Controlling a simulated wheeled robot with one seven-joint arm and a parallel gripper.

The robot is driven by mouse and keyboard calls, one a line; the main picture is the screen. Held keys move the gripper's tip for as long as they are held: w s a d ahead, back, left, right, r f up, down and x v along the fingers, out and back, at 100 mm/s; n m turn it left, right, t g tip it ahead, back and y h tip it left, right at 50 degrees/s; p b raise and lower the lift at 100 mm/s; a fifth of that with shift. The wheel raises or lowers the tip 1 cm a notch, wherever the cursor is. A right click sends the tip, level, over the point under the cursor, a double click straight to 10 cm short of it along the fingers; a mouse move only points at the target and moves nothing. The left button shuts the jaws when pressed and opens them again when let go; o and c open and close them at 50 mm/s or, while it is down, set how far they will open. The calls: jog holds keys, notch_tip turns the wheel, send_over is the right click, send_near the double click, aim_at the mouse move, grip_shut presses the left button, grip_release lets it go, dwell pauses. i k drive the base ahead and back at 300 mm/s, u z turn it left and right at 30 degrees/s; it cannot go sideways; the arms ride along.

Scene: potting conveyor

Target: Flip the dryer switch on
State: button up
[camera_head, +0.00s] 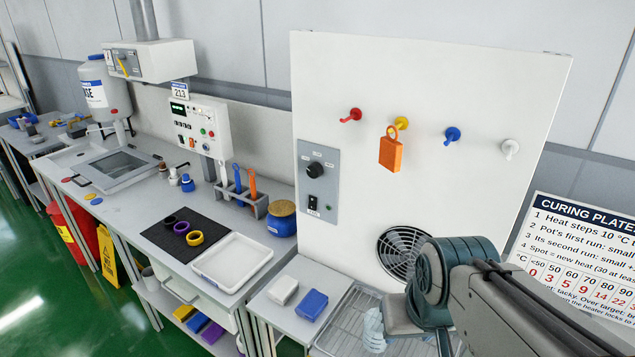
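A tall white panel (450,90) stands at the back of the right-hand bench. On its left side is a grey control plate (330,208) with a black rotary knob (314,170). Below the knob is a small black rocker switch (315,200) with a label under it. Its position is too small to read, and I cannot read whether this is the dryer switch. My arm comes in from the lower right. My gripper (374,330) is low, over the wire rack, well below and right of the switch and apart from it. Its fingers are mostly hidden.
Red, yellow, blue and white pegs stick out of the panel; an orange tag (391,152) hangs on the yellow one. A round fan grille (403,250) is below. A white block (283,290) and a blue block (312,305) lie before the plate. A wire rack (345,310) is beside them.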

aim_at(312, 205)
jog(key=k, duration=0.5)
jog(key=u, duration=1.35)
jog(key=i, duration=0.75)
jog(key=z, duration=2.3)
